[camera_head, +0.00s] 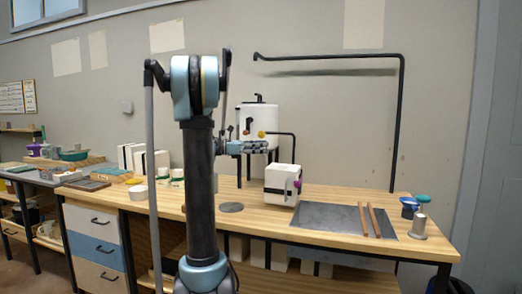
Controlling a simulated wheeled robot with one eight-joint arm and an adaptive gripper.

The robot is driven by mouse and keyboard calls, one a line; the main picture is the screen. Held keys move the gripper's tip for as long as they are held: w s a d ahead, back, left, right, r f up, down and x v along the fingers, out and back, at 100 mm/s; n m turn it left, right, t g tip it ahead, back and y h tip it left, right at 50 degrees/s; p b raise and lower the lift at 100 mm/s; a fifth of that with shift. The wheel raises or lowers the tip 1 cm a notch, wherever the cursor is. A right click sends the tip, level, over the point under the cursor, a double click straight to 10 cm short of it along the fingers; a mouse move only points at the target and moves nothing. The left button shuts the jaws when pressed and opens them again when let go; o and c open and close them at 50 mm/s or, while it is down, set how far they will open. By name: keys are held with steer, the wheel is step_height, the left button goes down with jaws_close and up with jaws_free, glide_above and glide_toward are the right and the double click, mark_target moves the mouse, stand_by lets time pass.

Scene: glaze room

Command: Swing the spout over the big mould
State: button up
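A white tank (247,117) with a black lid knob stands at the back of the bench, partly hidden by my arm. A thin black spout (283,133) runs right from the tank and bends down at its right end. A white block mould (279,181) with a dark band and a purple knob stands on the bench, below and near the spout's bend. It is the largest mould-like block that I see clearly on this bench. My gripper (266,147) points right in front of the tank, below the spout's level. Its fingers are too small to judge, and I cannot tell whether they touch anything.
A grey metal plate (335,216) with two brown sticks (369,220) lies to the right. A metal cylinder (418,227) and blue and green-topped pots stand at the right end. A tall black pipe frame (398,130) rises behind. White blocks (152,161) and cups stand left.

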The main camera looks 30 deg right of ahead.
steer(key=shift+s+d, duration=0.15)
steer(key=shift+d, duration=0.2)
jaws_close()
